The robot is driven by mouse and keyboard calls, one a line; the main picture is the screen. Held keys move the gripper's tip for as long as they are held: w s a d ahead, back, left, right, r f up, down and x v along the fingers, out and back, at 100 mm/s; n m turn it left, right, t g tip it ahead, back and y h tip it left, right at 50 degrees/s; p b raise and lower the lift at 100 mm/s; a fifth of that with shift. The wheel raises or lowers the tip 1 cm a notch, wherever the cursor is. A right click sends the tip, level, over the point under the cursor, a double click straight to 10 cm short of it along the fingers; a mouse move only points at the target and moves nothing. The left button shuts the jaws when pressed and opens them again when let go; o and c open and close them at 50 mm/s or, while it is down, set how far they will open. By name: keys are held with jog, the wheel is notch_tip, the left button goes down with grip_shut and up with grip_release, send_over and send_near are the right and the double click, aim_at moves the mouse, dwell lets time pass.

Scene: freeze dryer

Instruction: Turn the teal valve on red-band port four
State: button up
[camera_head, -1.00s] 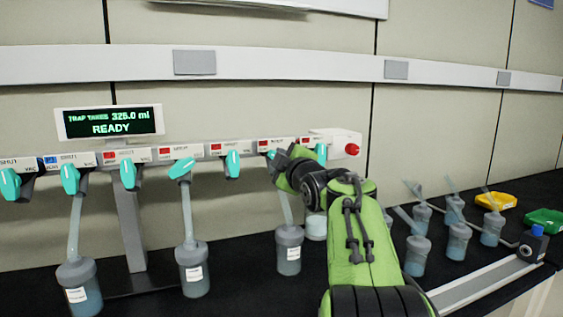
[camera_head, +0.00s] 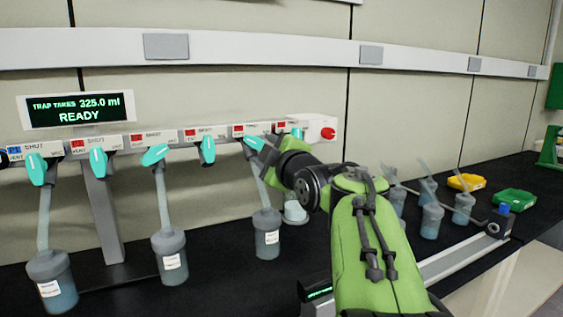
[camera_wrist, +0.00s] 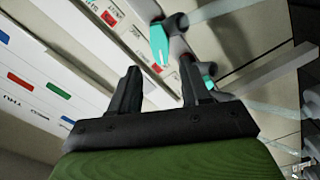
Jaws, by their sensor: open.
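A row of teal valve handles hangs from the white manifold; the port numbers are too small to read. My gripper (camera_head: 266,157) is at the port with a red band (camera_head: 238,130), close beside its teal valve (camera_head: 253,142), which sits slanted; contact cannot be told. Nearby are a hanging teal valve (camera_head: 207,150) to the left and another (camera_head: 297,133) to the right, partly hidden. In the wrist view my gripper (camera_wrist: 160,80) is open with nothing between its fingers. One teal valve (camera_wrist: 160,45) lies beyond the fingertips, and another (camera_wrist: 208,83) shows beside the right finger.
Flasks hang below some ports, one (camera_head: 267,235) just under my gripper. A display (camera_head: 78,109) reads READY, 325.0 ml. A red knob (camera_head: 328,133) ends the manifold. Loose flasks (camera_head: 432,218), a yellow tray (camera_head: 466,182) and a green tray (camera_head: 514,200) stand right on the black bench.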

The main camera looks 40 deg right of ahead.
jog(key=v, duration=0.9)
jog(key=shift+w, duration=0.1)
jog(key=s+a+f+m+g+y, duration=0.2)
jog(key=a+f+m+g+y, duration=0.15)
jog(key=a+f, duration=0.85)
jog(key=s+a+f+m+g+y, duration=0.1)
jog(key=s+a+f+m+g, duration=0.55)
jog(key=s+f, duration=0.8)
notch_tip(320, 180, up, 16)
jog(key=a+g+p, duration=0.1)
jog(key=p, duration=1.6)
jog(key=shift+s+a+f+n+g, duration=0.2)
jog(key=shift+s+a+n+g, duration=0.2)
